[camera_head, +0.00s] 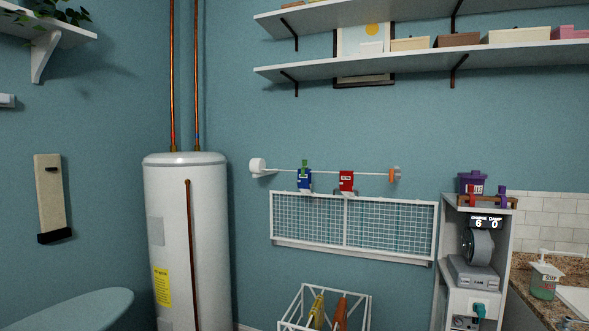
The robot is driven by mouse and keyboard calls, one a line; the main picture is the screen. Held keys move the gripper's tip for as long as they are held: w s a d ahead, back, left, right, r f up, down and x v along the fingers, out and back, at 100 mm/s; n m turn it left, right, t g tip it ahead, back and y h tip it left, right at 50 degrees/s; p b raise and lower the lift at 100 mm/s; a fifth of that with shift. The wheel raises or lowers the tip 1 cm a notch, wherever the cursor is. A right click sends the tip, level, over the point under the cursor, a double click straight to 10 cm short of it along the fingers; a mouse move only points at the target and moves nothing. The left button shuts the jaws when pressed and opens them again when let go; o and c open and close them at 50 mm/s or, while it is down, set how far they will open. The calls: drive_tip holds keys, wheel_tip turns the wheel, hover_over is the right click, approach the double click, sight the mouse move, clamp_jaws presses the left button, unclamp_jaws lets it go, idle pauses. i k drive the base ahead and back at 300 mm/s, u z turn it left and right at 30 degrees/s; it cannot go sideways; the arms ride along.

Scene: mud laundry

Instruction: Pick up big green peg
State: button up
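A small upright green piece that looks like a peg (304,166) is on the white wall rod (328,171), at the top of a blue item with a white marking (304,182). At this size I cannot tell whether it grips the rod or the blue item. A red item with a white label (346,181) hangs on the same rod to its right. My gripper is not in view.
A white mesh rack (342,243) is on the wall below the rod. A white-framed basket (292,316) stands lower. A white water heater (188,235) is at left, a teal rounded surface (75,308) at front left. A shelf unit (447,245) and counter (530,268) are right.

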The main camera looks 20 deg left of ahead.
sight(304, 162)
drive_tip(key=u, duration=0.7)
drive_tip(key=i, duration=0.7)
drive_tip(key=u, duration=1.05)
drive_tip(key=i, duration=1.95)
drive_tip(key=z, duration=0.6)
drive_tip(key=i, duration=0.3)
drive_tip(key=z, duration=0.3)
